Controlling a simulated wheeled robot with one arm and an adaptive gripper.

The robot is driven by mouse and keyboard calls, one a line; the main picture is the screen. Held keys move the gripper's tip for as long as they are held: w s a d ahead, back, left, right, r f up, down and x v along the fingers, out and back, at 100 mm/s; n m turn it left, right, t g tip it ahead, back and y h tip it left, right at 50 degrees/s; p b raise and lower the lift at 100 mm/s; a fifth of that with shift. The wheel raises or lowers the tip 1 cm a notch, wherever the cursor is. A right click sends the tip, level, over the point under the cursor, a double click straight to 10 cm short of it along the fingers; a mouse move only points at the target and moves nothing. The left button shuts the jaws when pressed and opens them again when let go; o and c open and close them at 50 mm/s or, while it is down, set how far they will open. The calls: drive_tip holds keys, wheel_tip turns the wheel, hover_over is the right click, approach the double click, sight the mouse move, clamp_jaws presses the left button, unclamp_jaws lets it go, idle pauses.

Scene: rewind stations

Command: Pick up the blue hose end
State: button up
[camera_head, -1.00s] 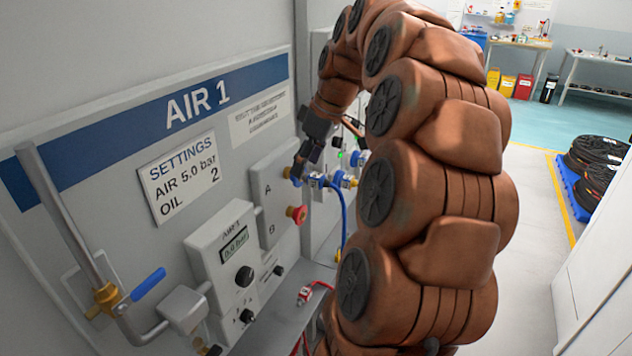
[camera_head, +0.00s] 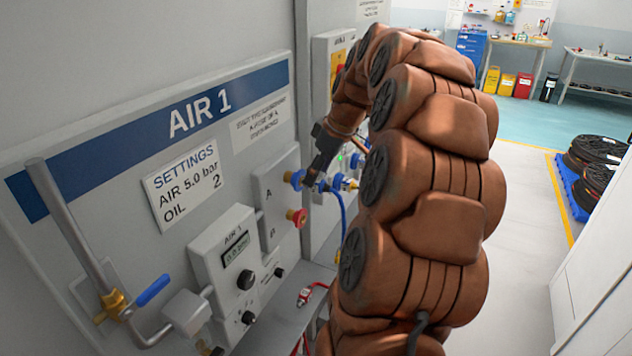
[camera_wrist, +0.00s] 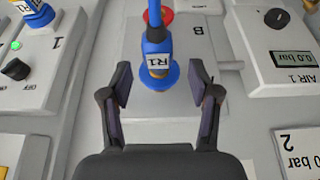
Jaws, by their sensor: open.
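The blue hose end (camera_wrist: 157,46), with a white R1 label, sits at a blue round port (camera_wrist: 160,76) on the grey A/B panel in the wrist view. Its hose runs toward the top of that picture. My gripper (camera_wrist: 160,92) is open, with one finger on each side of the port and hose end, apart from both. In the head view my gripper (camera_head: 310,182) is beside the blue port (camera_head: 293,178) marked A. The hose end there is partly hidden by my gripper, and the blue hose (camera_head: 342,212) hangs down.
A red port (camera_head: 297,216) lies below, at B. Another blue fitting (camera_wrist: 38,12) stands at the neighbouring station, beside a green light (camera_wrist: 16,69). A red hose end (camera_head: 305,296) rests on the ledge. A blue-handled valve (camera_head: 152,288) juts out at left. The aisle at right is clear.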

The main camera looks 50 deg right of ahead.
drive_tip(key=shift+p+x, duration=0.5)
drive_tip(key=shift+x, duration=1)
clamp_jaws()
drive_tip(key=s+d+r+b, duration=0.4)
drive_tip(key=s+r, duration=0.4)
drive_tip(key=s, duration=0.5)
drive_tip(key=shift+s+b, duration=0.2)
drive_tip(key=shift+b, duration=0.65)
drive_tip(key=shift+d, duration=0.1)
drive_tip(key=c, duration=0.7)
unclamp_jaws()
clamp_jaws()
